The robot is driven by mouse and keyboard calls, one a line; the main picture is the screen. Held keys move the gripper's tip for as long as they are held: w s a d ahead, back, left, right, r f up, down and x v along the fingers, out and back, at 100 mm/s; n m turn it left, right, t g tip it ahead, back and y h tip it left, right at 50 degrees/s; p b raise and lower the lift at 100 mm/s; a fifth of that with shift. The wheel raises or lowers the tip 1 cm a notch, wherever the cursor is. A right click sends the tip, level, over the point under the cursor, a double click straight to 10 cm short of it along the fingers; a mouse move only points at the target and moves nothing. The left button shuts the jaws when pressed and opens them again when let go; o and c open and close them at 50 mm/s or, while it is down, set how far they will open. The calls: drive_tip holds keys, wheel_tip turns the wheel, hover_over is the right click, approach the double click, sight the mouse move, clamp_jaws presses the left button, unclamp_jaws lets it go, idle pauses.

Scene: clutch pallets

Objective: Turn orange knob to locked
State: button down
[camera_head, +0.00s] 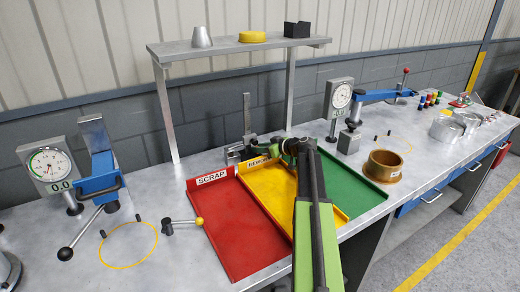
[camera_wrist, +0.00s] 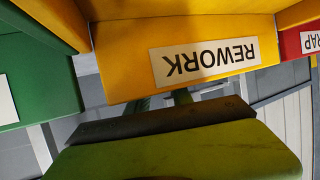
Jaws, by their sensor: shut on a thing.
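My gripper (camera_head: 254,141) is behind the far end of the yellow REWORK tray (camera_head: 335,212), by a grey metal fixture (camera_head: 234,155) with an upright post. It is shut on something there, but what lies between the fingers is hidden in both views. In the wrist view, the upside-down REWORK label (camera_wrist: 206,63) and the tray wall cover most of my fingers. No orange knob shows clearly at the fixture. A lever with an orange-yellow ball (camera_head: 199,221) lies on the bench left of the red tray, apart from my gripper. No locked mark is readable.
The red SCRAP tray (camera_head: 232,236) and green tray (camera_head: 352,190) flank the yellow one, under my arm. A shelf (camera_head: 240,46) stands behind. A brass ring (camera_head: 383,167) and dial gauge (camera_head: 338,97) stand right. A blue-armed gauge (camera_head: 50,163) stands left.

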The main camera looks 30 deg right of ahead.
drive_tip(key=c, duration=1.2)
unclamp_jaws()
drive_tip(key=shift+p+v, duration=3.35)
drive_tip(key=shift+v, duration=5.35)
